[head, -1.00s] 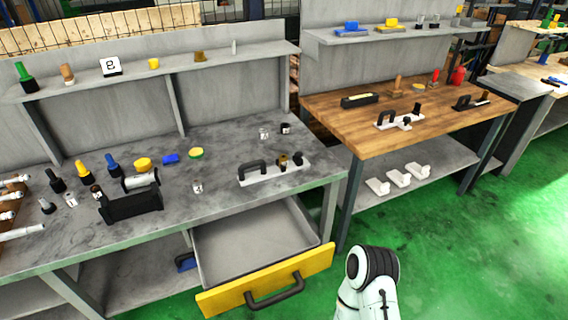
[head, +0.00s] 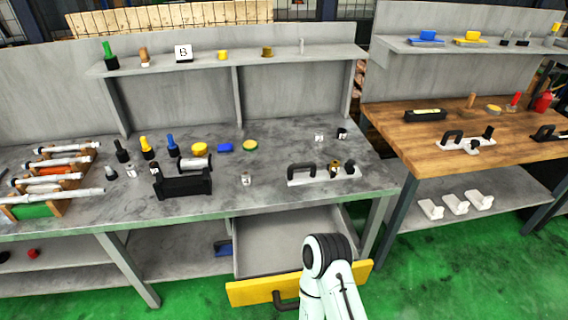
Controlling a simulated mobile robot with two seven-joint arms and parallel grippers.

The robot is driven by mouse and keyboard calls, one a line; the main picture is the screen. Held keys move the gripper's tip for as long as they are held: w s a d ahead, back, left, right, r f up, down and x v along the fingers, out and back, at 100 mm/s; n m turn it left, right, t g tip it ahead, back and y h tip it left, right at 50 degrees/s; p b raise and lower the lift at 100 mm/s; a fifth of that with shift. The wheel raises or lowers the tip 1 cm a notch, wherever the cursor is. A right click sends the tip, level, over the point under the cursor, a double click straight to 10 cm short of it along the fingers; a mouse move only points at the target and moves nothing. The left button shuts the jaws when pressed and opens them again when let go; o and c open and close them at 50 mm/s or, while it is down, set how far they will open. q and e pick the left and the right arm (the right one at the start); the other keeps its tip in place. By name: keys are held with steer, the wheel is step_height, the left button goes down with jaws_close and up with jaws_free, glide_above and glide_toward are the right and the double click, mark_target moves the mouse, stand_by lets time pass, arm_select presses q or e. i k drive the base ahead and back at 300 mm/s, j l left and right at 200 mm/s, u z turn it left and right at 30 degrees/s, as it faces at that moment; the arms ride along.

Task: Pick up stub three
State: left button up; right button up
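Several small metal stubs with pale labels stand on the grey workbench (head: 290,155). One stub (head: 246,179) stands alone near the middle front of the bench. Another stub (head: 319,137) stands further back to the right, beside a dark-topped one (head: 342,133). A further stub (head: 130,171) stands at the left, near the bottles. The labels are too small to read, so I cannot tell which is stub three. Neither of my grippers is in view; only a white and black arm link of mine shows at the bottom.
An open drawer with a yellow front (head: 250,292) juts out below the bench. A black cradle (head: 183,186) and a white plate with a black handle (head: 301,174) stand near the front edge. A rack of rods (head: 60,163) fills the left end. A wooden bench (head: 430,135) stands right.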

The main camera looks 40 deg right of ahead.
mark_target(335, 166)
steer(key=l+u, duration=0.4)
steer(key=k+l+u, duration=0.1)
steer(key=u, duration=0.25)
steer(key=k+l+u, duration=0.1)
steer(key=l+u, duration=0.3)
steer(key=k+l+u, duration=0.75)
steer(key=k+l, duration=0.25)
steer(key=k+l+u, duration=0.1)
steer(key=k+l, duration=0.2)
steer(key=k, duration=0.2)
